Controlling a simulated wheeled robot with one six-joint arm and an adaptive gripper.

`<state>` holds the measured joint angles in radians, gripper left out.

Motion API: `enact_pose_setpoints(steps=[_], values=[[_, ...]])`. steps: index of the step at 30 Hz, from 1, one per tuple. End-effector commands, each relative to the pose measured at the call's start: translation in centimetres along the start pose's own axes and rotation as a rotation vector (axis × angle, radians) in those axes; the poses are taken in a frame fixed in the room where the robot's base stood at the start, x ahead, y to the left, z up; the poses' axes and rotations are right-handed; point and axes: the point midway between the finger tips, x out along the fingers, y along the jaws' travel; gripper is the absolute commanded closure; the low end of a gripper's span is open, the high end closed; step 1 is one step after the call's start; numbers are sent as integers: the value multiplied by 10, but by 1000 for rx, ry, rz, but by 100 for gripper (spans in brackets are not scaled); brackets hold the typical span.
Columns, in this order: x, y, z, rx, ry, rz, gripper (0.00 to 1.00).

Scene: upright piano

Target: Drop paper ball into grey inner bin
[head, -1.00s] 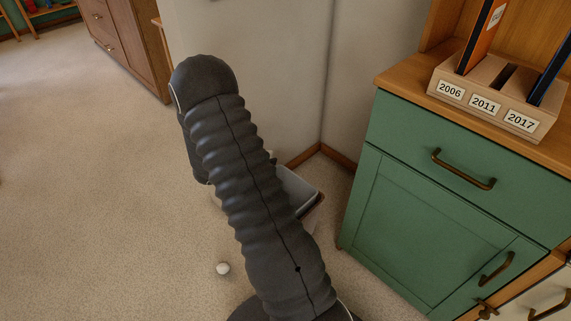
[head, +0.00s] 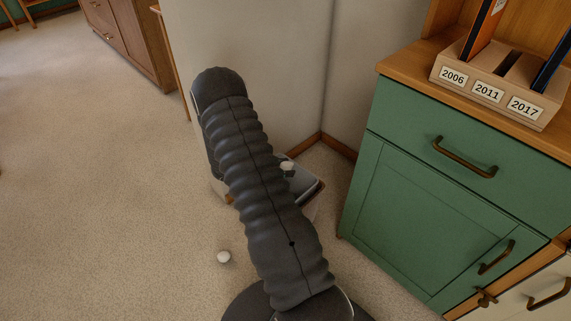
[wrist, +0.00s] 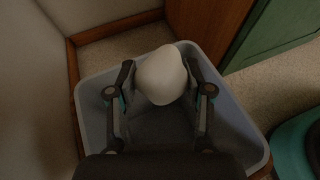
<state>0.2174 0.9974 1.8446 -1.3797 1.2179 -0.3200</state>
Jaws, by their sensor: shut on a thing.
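My gripper (wrist: 160,72) is shut on a white crumpled paper ball (wrist: 163,76), with one finger on each side of it. In the wrist view the ball is above the opening of the grey bin (wrist: 240,128), over its upper part near the far rim. The bin's floor is partly hidden by the ball and gripper. In the head view the held ball (head: 287,165) shows just right of my dark arm, above the bin (head: 307,190). My arm hides much of the bin there, and the fingers are mostly hidden.
Another white ball (head: 223,257) lies on the carpet left of my arm. The bin stands by a wall corner with wooden skirting (head: 338,146). A green cabinet (head: 430,215) stands to the right, with a labelled file holder (head: 490,90) on top.

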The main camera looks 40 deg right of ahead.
Motion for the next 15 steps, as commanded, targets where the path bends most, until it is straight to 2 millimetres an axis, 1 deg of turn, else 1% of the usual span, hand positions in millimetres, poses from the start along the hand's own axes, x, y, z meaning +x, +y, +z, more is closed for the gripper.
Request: enact_pose_setpoints(steps=[1,3,11,12,14,15], values=[[2,0,-5,0,0,0,60],[3,0,-7,0,0,0,59],[3,0,-7,1,0,1,59],[3,0,-7,1,0,1,39],[3,0,-7,1,0,1,24],[3,0,-7,1,0,1,20]])
